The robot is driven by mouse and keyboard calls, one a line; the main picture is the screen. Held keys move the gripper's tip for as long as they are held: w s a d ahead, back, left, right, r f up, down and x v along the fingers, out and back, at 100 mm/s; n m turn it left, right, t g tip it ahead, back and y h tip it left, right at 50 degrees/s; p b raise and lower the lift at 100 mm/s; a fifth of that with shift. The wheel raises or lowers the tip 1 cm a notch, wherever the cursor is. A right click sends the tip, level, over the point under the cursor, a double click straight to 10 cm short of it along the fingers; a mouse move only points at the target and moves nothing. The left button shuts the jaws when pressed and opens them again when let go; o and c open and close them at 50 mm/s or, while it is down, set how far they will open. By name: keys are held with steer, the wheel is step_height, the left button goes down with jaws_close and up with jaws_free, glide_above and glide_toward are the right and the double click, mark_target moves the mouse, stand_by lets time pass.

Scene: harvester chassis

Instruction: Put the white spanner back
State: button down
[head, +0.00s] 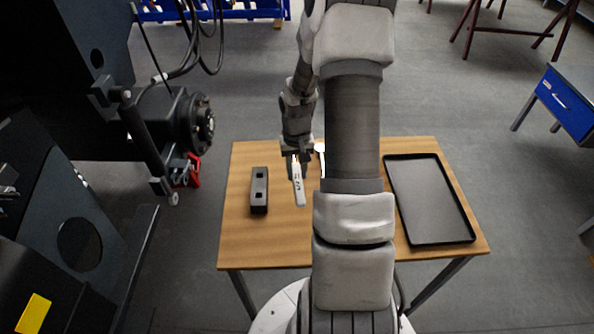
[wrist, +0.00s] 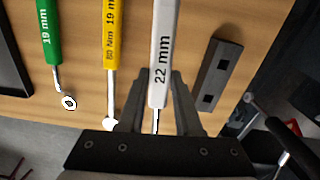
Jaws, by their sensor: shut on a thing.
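The white spanner (head: 299,187), marked 22 mm, is in my gripper (head: 297,157) over the left half of the table. In the wrist view the white spanner (wrist: 163,60) runs between the two fingers of my gripper (wrist: 158,88), which are shut on its handle. Its handle points away from the wrist camera. I cannot tell whether it is clear of the table top. A black block (head: 259,190) with two square holes stands left of it; the block also shows in the wrist view (wrist: 215,78), right of the gripper.
A yellow spanner (wrist: 112,45) and a green spanner (wrist: 50,35) lie beside the white one in the wrist view; my arm mostly hides them in the head view. A black tray (head: 430,200) lies on the right of the wooden table (head: 285,250). Dark machinery (head: 190,125) stands left.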

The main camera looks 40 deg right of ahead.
steer(key=shift+f+b, duration=2.85)
steer(key=shift+f, duration=1)
steer(key=c, duration=0.5)
jaws_free()
step_height(320, 180, up, 18)
steer(key=shift+w+f+p, duration=0.1)
steer(key=shift+f+p, duration=0.15)
steer(key=shift+p, duration=0.6)
